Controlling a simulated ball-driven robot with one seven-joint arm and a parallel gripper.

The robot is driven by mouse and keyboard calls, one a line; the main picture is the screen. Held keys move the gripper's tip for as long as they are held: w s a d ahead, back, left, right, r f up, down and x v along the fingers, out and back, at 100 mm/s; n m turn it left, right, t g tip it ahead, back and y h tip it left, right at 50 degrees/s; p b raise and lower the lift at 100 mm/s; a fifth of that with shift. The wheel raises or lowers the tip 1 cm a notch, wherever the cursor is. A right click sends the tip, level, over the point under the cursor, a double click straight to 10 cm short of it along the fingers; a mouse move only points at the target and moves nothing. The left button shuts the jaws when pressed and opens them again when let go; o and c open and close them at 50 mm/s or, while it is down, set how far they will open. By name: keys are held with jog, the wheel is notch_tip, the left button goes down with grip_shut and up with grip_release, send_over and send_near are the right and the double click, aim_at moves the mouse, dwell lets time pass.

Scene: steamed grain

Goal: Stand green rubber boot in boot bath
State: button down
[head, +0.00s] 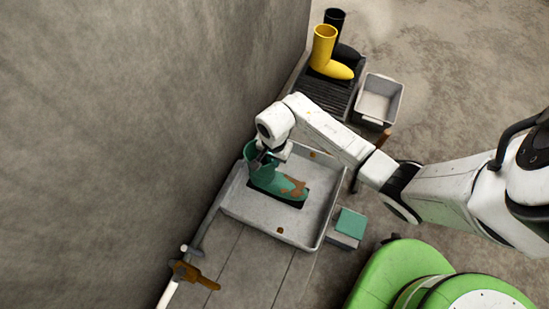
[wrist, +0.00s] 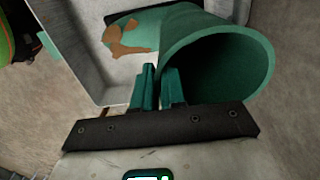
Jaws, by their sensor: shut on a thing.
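The green rubber boot (head: 262,177) is upright inside the pale grey boot bath (head: 236,208), with its toe to the lower right and brown mud patches on the foot. My gripper (head: 263,157) is shut on the top of the boot's shaft. In the wrist view my gripper's fingers (wrist: 159,88) pinch the near rim of the boot's shaft (wrist: 262,62), whose open top faces the camera. The bath's wall (wrist: 75,45) also shows there. A dark patch lies under the sole; I cannot tell whether the sole touches the bath's floor.
A yellow boot (head: 323,48) and a black boot (head: 335,19) stand on a dark slatted rack (head: 325,95) at the back. A grey bin (head: 379,100) is beside it. A green-topped block (head: 350,223) sits right of the bath. A wall (head: 150,100) runs close along the left.

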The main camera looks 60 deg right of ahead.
jog(key=shift+f, duration=0.15)
jog(key=c, duration=1.2)
grip_release()
